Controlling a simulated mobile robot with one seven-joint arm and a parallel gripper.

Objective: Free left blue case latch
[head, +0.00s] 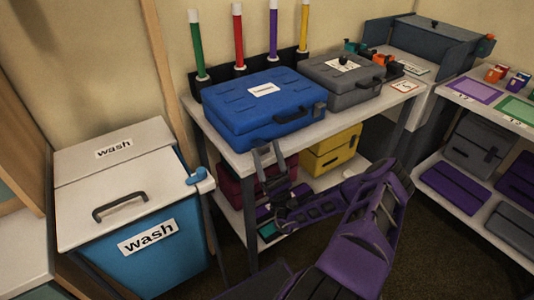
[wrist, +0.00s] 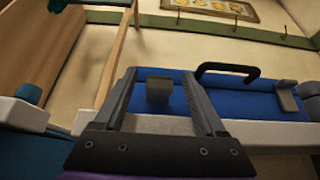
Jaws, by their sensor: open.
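The blue case (head: 245,112) lies flat and closed on the white table, with a white label on its lid. In the wrist view its front (wrist: 238,103) faces me. The grey left latch (wrist: 159,88) shows between my two fingers, with the black handle (wrist: 228,68) to its right and the right latch (wrist: 286,96) further right. My gripper (head: 268,150) is open, just in front of the case's front near the table edge. The fingers stand either side of the latch in the picture; I cannot tell whether they touch it. The left latch is not clear in the head view.
A grey case (head: 343,78) sits right of the blue one on the table. Coloured tubes (head: 238,38) stand in a black rack behind. A blue wash bin (head: 150,250) with a white lid stands at left. The lower shelf holds a yellow case (head: 335,148).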

